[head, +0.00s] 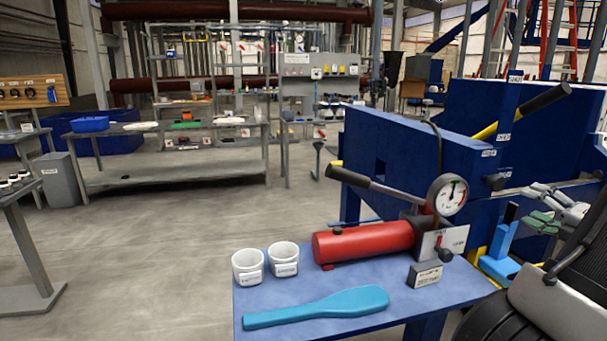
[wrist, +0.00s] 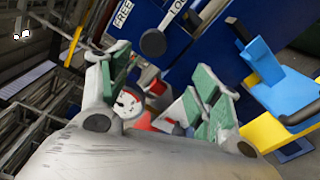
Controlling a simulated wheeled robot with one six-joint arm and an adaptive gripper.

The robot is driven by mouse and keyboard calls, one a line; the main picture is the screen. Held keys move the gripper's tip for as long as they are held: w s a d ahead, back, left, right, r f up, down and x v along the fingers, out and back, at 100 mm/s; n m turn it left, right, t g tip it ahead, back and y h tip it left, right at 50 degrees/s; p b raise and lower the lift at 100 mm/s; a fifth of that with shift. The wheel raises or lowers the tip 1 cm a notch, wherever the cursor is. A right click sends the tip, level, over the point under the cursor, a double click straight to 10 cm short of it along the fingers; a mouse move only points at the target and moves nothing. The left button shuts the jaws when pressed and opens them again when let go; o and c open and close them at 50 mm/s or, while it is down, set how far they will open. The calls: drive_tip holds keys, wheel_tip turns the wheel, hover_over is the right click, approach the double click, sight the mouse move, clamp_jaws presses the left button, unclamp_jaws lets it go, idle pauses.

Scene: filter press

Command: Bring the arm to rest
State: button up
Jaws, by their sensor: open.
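My gripper (head: 558,212) is at the right of the head view, in front of the blue press (head: 395,140) and above and right of the blue table. It is open, and nothing shows between its green-padded fingers. In the wrist view my gripper (wrist: 162,92) has the two fingers spread apart. The white gauge (wrist: 128,104) shows behind the left finger there, with red parts of the pump beyond. A dark round knob (wrist: 153,42) beside "FREE" and "LOCK" labels lies past the fingertips. My dark arm reaches in from the right edge of the head view.
The blue table (head: 390,312) holds a red hand pump (head: 365,242) with a gauge (head: 447,195), two white cups (head: 284,258) and a light-blue scraper (head: 320,306). The floor (head: 170,250) at left is clear.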

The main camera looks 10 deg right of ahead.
drive_tip(key=s+a+f+n+g+y, duration=0.35)
drive_tip(key=s+a+n+g, duration=0.35)
drive_tip(key=n, duration=0.5)
drive_tip(key=s+a+f+n+g+y, duration=0.2)
drive_tip(key=s+a+f+n+g, duration=0.25)
drive_tip(key=a+n, duration=0.65)
drive_tip(key=a+r+n+g+h, duration=0.1)
drive_tip(key=a+r+n+h, duration=0.2)
drive_tip(key=n, duration=0.9)
drive_tip(key=a+r+n+g+h, duration=0.1)
drive_tip(key=a+r+n+h, duration=0.3)
drive_tip(key=r+n, duration=0.6)
drive_tip(key=w+a+n, duration=0.1)
drive_tip(key=a+n, duration=0.1)
drive_tip(key=n, duration=0.1)
drive_tip(key=shift+r, duration=0.25)
drive_tip(key=shift+w+a+n, duration=0.15)
drive_tip(key=shift+a+n, duration=0.25)
drive_tip(key=shift+a, duration=0.05)
drive_tip(key=shift+c, duration=0.3)
